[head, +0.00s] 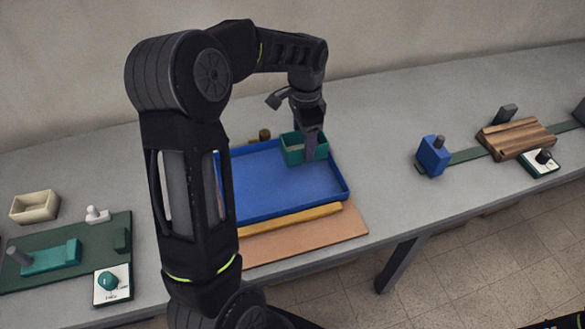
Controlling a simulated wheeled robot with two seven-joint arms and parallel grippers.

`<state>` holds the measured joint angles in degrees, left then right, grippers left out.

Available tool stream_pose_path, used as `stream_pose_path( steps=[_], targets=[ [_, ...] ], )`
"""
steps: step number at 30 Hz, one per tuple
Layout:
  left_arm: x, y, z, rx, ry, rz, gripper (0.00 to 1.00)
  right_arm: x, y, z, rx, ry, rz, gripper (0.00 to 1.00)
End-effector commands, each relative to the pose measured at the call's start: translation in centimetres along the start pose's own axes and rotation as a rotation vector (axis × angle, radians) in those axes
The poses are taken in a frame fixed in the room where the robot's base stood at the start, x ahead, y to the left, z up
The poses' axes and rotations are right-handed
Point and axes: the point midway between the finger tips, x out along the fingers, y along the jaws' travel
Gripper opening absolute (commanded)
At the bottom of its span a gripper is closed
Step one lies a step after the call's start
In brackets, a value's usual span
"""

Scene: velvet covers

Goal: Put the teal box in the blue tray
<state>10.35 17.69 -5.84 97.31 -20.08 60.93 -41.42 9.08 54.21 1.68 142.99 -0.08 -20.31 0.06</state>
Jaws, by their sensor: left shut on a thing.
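The teal box (292,148) is a small open-topped box at the far right corner of the blue tray (275,191). My left gripper (311,148) points down at the box and is shut on its right-hand wall. The box overlaps the tray's back edge in the head view; I cannot tell whether it touches the tray floor or is held above it. The tray is shallow and its visible floor is otherwise empty. My left arm hides the tray's left end. My right gripper is not in view.
The tray lies on a tan board with a yellow bar (290,219) along its front. A cream box (35,206) and a green board (95,247) with teal parts stand at left. A blue block (432,156) and a wooden block (516,138) stand at right. Bare table lies between.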

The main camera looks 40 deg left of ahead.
Motion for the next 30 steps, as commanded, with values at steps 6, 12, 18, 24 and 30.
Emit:
stream_pose_path(
  steps=[6,12,18,24,30],
  targets=[
    [3.8,0.0,0.1,-0.002,-0.003,0.002,0.19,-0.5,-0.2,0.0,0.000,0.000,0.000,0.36],
    [4.5,0.0,0.0,-0.001,0.000,0.000,0.19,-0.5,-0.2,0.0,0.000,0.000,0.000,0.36],
    [4.7,0.0,0.1,0.000,-0.001,0.001,0.19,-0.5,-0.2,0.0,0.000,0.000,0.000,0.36],
    [7.1,0.0,0.1,0.000,-0.003,0.002,0.19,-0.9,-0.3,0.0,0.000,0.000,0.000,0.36],
    [8.2,0.0,0.1,0.000,0.000,0.000,0.19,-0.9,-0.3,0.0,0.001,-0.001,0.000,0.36]
  ],
)
